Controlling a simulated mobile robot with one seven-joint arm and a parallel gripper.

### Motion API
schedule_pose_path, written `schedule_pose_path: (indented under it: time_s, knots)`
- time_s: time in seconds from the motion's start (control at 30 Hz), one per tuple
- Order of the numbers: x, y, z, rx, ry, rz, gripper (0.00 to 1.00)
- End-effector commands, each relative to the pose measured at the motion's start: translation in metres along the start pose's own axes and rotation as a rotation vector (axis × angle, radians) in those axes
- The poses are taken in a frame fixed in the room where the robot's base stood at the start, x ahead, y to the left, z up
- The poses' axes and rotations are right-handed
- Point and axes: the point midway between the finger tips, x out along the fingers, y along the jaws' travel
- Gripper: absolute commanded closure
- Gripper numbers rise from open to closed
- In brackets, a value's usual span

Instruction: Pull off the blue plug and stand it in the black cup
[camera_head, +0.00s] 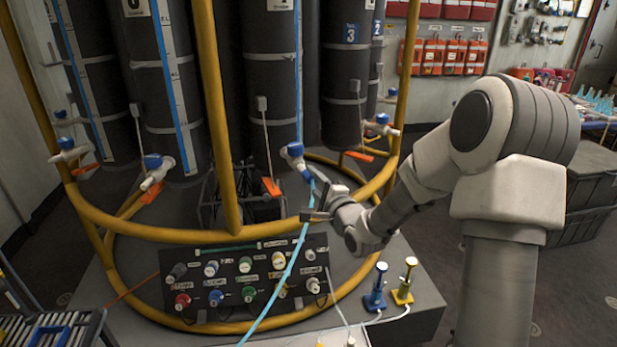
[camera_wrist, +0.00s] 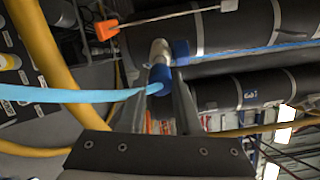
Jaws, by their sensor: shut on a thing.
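The blue plug (camera_wrist: 159,76) is on the end of a light blue hose (camera_wrist: 70,95) and sits between my fingertips. My gripper (camera_wrist: 160,88) is shut on it. The plug meets the mouth of a white valve fitting with a blue part (camera_wrist: 180,50); I cannot tell how deeply it is seated. In the head view my gripper (camera_head: 309,192) is below this valve (camera_head: 293,151), and the hose (camera_head: 290,270) hangs down in front of the panel. I cannot make out a black cup in either view.
A yellow tubular frame (camera_head: 205,236) curves around the black cylinders (camera_head: 268,75), close to my gripper. A black panel (camera_head: 247,262) with several coloured connectors stands below. A blue stand (camera_head: 376,288) and a yellow stand (camera_head: 404,282) are on the platform's right side.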

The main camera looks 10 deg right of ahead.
Motion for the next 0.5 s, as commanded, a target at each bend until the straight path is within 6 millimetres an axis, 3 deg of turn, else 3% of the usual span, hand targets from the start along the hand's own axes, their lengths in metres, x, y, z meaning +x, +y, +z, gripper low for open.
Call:
schedule_pose_path:
  time_s: [0.5]
  knots:
    - [-0.014, -0.001, 0.0, 0.0, 0.001, -0.001, 1.0]
